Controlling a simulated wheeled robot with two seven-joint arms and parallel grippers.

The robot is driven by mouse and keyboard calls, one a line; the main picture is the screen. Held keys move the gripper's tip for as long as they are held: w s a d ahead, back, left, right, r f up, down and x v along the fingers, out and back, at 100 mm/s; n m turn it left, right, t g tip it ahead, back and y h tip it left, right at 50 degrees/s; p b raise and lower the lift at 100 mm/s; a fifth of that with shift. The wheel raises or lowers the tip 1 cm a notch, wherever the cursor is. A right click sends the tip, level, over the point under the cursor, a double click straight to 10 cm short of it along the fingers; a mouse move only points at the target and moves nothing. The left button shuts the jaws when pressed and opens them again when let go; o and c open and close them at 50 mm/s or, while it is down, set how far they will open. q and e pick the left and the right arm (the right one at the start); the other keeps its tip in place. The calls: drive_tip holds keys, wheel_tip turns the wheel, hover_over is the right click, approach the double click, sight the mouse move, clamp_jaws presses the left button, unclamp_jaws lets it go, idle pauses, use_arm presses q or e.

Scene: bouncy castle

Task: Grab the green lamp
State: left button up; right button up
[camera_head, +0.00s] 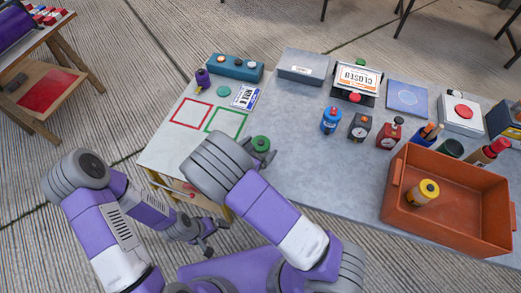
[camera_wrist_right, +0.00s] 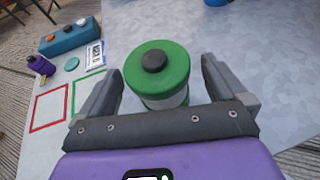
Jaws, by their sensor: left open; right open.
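The green lamp (camera_head: 261,143) stands near the front edge of the table, right of the green square outline. In the right wrist view it is a green cylinder (camera_wrist_right: 172,62) with a black knob on top and a paler band below. My right gripper (camera_head: 261,156) is open, with one finger on each side of the lamp. Gaps show between the lamp and both fingers in the wrist view. My right forearm covers some of the table in front of the lamp. My left gripper (camera_head: 205,241) is open and empty, low in front of the table.
A blue lamp (camera_head: 330,121), a black gauge (camera_head: 360,126) and a red gauge (camera_head: 389,132) stand to the right. An orange crate (camera_head: 448,232) holds a yellow lamp (camera_head: 425,191). A purple object (camera_head: 203,77) and a teal button box (camera_head: 236,67) are at back left.

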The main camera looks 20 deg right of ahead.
drive_tip(key=x, duration=0.3)
drive_tip(key=c, duration=1.3)
